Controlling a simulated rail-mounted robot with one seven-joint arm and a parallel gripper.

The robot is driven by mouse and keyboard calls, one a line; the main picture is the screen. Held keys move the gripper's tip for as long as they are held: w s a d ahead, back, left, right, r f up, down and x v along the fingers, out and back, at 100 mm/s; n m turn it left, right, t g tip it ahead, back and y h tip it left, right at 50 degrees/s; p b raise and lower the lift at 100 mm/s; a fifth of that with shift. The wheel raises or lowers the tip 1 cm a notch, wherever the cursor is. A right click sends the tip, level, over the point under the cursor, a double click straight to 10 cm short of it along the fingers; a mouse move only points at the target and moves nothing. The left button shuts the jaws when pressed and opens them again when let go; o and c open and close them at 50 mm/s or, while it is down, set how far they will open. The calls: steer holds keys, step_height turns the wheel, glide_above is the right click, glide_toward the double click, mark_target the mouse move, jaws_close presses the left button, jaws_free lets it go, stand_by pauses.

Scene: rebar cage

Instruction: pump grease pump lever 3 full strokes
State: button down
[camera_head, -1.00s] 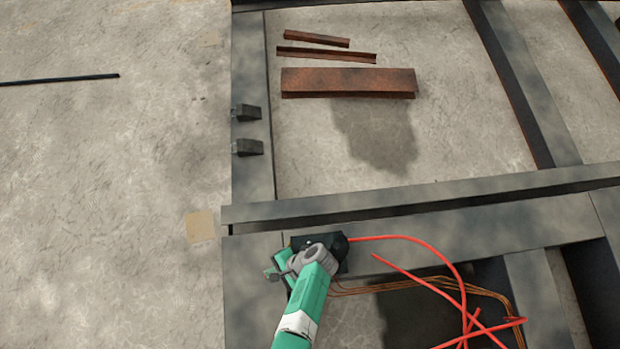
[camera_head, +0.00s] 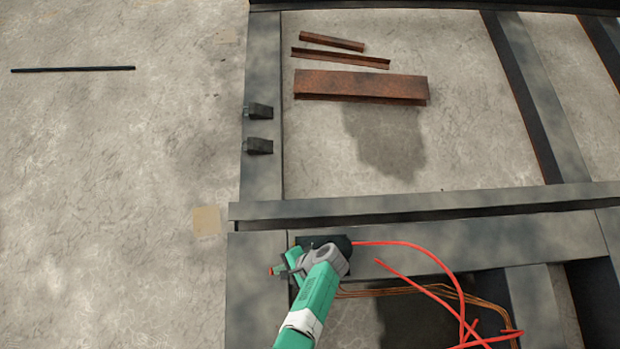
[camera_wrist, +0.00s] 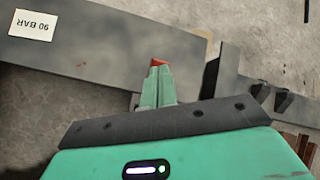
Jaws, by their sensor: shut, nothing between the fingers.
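A dark boxy block (camera_head: 340,243) with a red hose at its right side sits on the steel frame, largely hidden behind my wrist. It may be the grease pump, but I cannot make out a lever for certain. My gripper (camera_head: 274,270) points left over the frame's left beam, just left of the block. In the wrist view my gripper's green fingers (camera_wrist: 158,68) are together, with an orange-red patch at their tip. I see nothing held between them, and I cannot tell whether they touch anything.
A "90 BAR" label (camera_wrist: 32,25) is upside down on a steel beam in the wrist view. The red hose (camera_head: 420,250) and thin copper-coloured lines (camera_head: 440,288) run right. Two dark brackets (camera_head: 259,128) stand on the left beam. Rusty steel pieces (camera_head: 360,86) lie behind. Floor at left is mostly clear.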

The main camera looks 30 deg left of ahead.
steer(key=a+r+p+v, duration=0.1)
steer(key=p+v, duration=0.3)
steer(key=v, duration=0.4)
steer(key=shift+s+p, duration=0.2)
steer(key=shift+p, duration=0.2)
steer(key=shift+d+r, duration=0.1)
steer(key=shift+r, duration=0.05)
